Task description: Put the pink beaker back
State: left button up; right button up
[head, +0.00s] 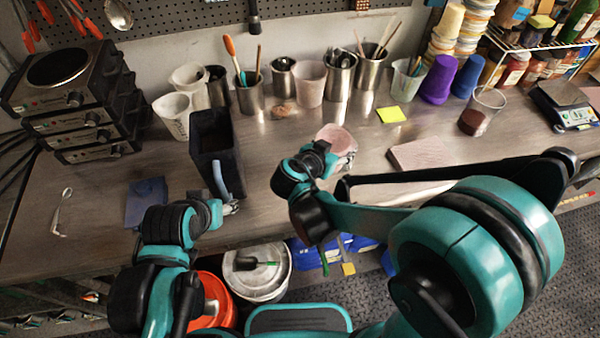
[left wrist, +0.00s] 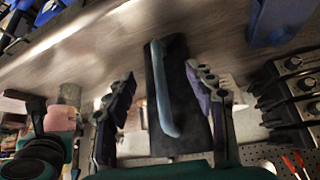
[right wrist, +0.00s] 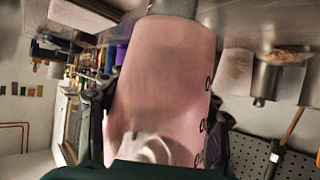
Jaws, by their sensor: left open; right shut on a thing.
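The pink beaker (head: 338,138) is in my right gripper (head: 325,155), above the middle of the bench in the head view. It fills the middle of the right wrist view (right wrist: 165,75), with dark marks along one side and the gripper's fingers on both sides. It also shows at the left of the left wrist view (left wrist: 60,118). My left gripper (head: 228,207) is open near the front of a tall black bin (head: 212,135). In the left wrist view, the bin's pale blue handle (left wrist: 162,90) lies between the open fingers (left wrist: 163,98).
Cups and metal tool pots (head: 250,95) line the back, with a pale pinkish cup (head: 310,85) among them. A yellow note (head: 390,114), pinkish slab (head: 420,154) and clear cup with dark red contents (head: 482,110) are to the right. Stacked hotplates (head: 75,100) stand left.

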jog(key=a+f+b, duration=0.1)
jog(key=a+f, duration=0.1)
jog(key=a, duration=0.1)
jog(key=a+f+b, duration=0.1)
jog(key=a, duration=0.2)
jog(key=a+f+b, duration=0.1)
jog(key=a+f, duration=0.1)
jog(key=a, duration=0.1)
jog(key=shift+a+f, duration=0.25)
jog(key=shift+f, duration=0.1)
notch_tip(320, 180, down, 4)
jog(key=shift+f+b, duration=0.1)
jog(key=shift+b, duration=0.85)
jog(key=o, duration=1.3)
jog(key=shift+o, duration=0.2)
